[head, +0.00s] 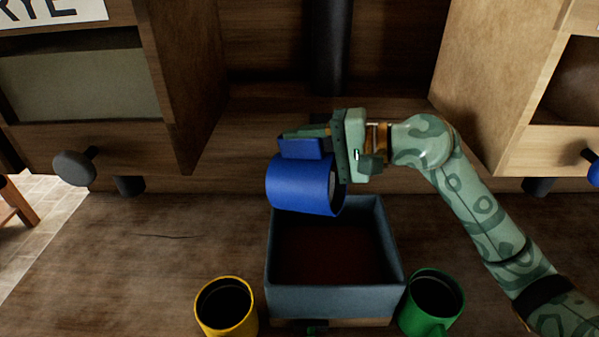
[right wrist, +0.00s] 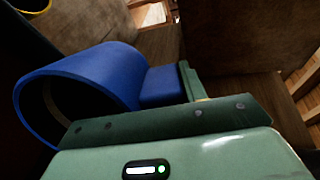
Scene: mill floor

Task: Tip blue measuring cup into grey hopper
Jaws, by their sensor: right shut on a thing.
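The blue measuring cup (head: 303,186) is held over the back left edge of the grey hopper (head: 335,301). It lies tilted onto its side in the head view, with its mouth turned to the right. My right gripper (head: 307,133) is shut on the cup's blue handle block at its top. In the right wrist view, the cup (right wrist: 95,75) shows its dark open mouth at the left, and the gripper (right wrist: 188,85) is at its handle. The hopper's inside looks dark reddish brown. I cannot tell whether anything is left in the cup. My left gripper is not in view.
A yellow cup (head: 226,306) stands left of the hopper and a green cup (head: 432,303) right of it, both close to its walls. Wooden bins with round knobs (head: 74,167) stand behind on both sides. A dark vertical pipe (head: 332,45) rises at the back.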

